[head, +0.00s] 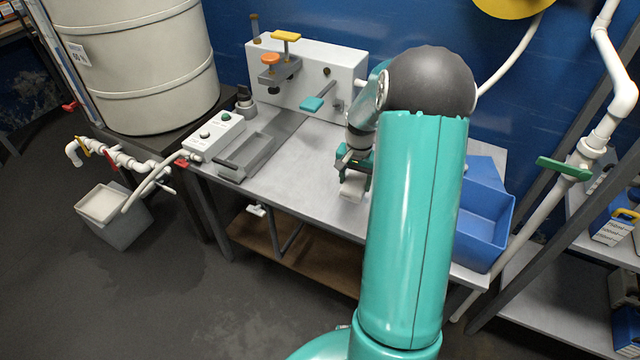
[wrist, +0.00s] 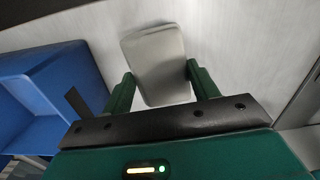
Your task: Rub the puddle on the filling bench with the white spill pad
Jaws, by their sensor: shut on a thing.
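The white spill pad (head: 352,188) is in my gripper (head: 354,166), low over the front middle of the grey filling bench (head: 290,166). In the wrist view the pad (wrist: 155,55) shows as a pale rounded slab between the two green fingers of my gripper (wrist: 162,84), which are shut on it. The bench top (wrist: 235,35) lies behind the pad there. I cannot tell whether the pad touches the bench. I cannot make out the puddle in either view; my arm hides part of the bench's right side.
A blue bin (head: 484,225) stands at the bench's right end, and also shows in the wrist view (wrist: 50,85). A filling stand (head: 345,72) is at the back, a control box (head: 214,135) and grey tray (head: 247,155) at the left. The bench's front middle is clear.

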